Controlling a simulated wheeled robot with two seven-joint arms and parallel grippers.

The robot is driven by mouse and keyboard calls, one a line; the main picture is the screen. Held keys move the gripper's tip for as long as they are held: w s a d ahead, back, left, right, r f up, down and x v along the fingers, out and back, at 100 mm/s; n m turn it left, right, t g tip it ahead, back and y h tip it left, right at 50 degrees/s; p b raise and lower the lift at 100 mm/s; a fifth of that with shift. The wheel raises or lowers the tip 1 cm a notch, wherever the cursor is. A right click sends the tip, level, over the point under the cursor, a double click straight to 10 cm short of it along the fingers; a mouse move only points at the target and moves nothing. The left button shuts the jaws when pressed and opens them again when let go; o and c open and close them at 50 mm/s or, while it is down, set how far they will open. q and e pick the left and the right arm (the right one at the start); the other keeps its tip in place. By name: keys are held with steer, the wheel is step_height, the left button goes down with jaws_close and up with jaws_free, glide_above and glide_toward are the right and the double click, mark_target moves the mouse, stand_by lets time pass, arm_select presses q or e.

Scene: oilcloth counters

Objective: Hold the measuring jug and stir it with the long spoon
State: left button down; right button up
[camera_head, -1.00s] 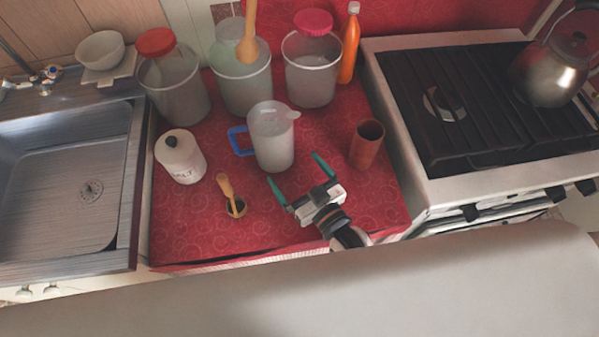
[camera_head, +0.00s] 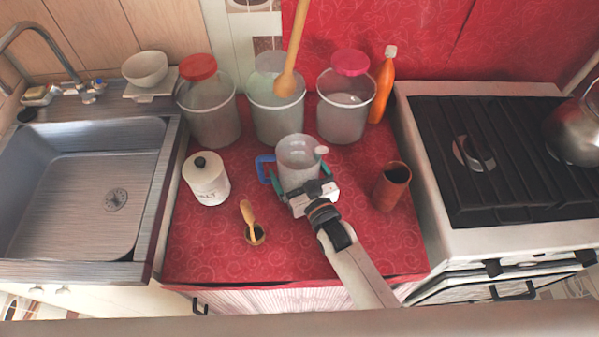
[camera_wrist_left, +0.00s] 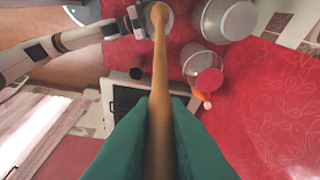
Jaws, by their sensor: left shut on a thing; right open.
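The clear measuring jug (camera_head: 298,152) with a blue handle (camera_head: 265,169) stands upright on the red oilcloth. My right gripper (camera_head: 303,184) is open at its near side, one green finger on each side of the lower jug. I cannot tell whether the fingers touch it. The long wooden spoon (camera_head: 294,50) hangs bowl down, above and behind the jug, in front of the middle canister. My left gripper (camera_wrist_left: 160,105) is outside the head view; the left wrist view shows its green fingers shut on the spoon's handle (camera_wrist_left: 160,85). The bowl end points away from the fingers.
Canisters with a red lid (camera_head: 198,67), a pale lid and a pink lid (camera_head: 350,62) line the back, beside an orange bottle (camera_head: 383,85).

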mark_target(298, 40)
steer(key=shift+c, duration=0.3)
steer(key=c, duration=1.3)
arm_select(q)
steer(key=f, duration=0.3)
steer(key=a+f+h, duration=0.1)
steer(key=f, duration=0.3)
steer(key=a+f+h, duration=0.1)
steer(key=f, duration=0.2)
steer(key=shift+s+f, duration=0.2)
steer(key=shift+s, duration=0.05)
step_height(298, 40, down, 19)
steer(key=shift+r, duration=0.2)
